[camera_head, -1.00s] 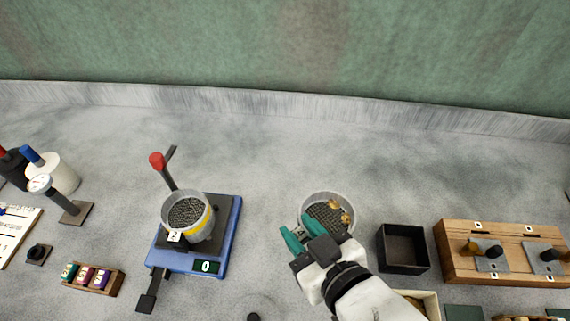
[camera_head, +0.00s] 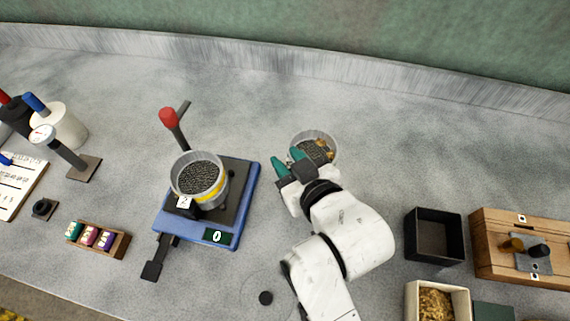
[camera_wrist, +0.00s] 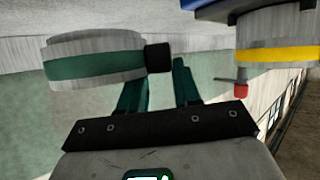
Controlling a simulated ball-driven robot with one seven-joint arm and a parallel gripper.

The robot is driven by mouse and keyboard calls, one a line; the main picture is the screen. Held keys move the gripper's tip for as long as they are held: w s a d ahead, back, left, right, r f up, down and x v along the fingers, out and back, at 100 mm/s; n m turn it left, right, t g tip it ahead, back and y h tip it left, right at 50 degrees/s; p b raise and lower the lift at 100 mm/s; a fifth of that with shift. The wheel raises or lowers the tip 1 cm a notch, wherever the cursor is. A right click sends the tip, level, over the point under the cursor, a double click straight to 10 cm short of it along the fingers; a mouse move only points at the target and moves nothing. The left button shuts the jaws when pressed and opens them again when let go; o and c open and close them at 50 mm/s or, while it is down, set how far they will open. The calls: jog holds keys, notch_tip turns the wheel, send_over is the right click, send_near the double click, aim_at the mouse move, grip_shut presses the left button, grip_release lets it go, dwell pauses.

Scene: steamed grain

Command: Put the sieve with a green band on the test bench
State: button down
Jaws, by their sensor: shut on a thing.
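The sieve with a green band (camera_wrist: 95,65) is at the left of the wrist view. Its black handle (camera_wrist: 158,58) is between the fingertips of my gripper (camera_wrist: 168,64), which is shut on it. In the head view the sieve (camera_head: 318,148) is a round metal pan with brown bits on its mesh, right of and behind the blue test bench (camera_head: 247,195). My gripper (camera_head: 287,160) partly hides its near left side. Another sieve, with a yellow band (camera_head: 213,194), sits on the test bench, beside a red-knobbed lever (camera_head: 170,118). The bench's display reads 0.
A black open box (camera_head: 436,213) and a wooden block (camera_head: 490,250) with fittings are at the right. A box of grain (camera_head: 412,300) is at the lower right. Small coloured jars (camera_head: 90,237) stand left of the bench. The counter behind the bench is clear.

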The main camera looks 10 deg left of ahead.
jog(key=w+f, duration=0.1)
jog(key=w+a+f, duration=0.1)
jog(key=f, duration=0.1)
jog(key=shift+w+a, duration=0.1)
jog(key=shift+w, duration=0.05)
jog(key=shift+f, duration=1.65)
jog(key=shift+f, duration=0.2)
jog(key=c, duration=0.8)
grip_release()
jog(key=shift+r, duration=0.1)
jog(key=shift+r, duration=0.2)
jog(key=v, duration=1.2)
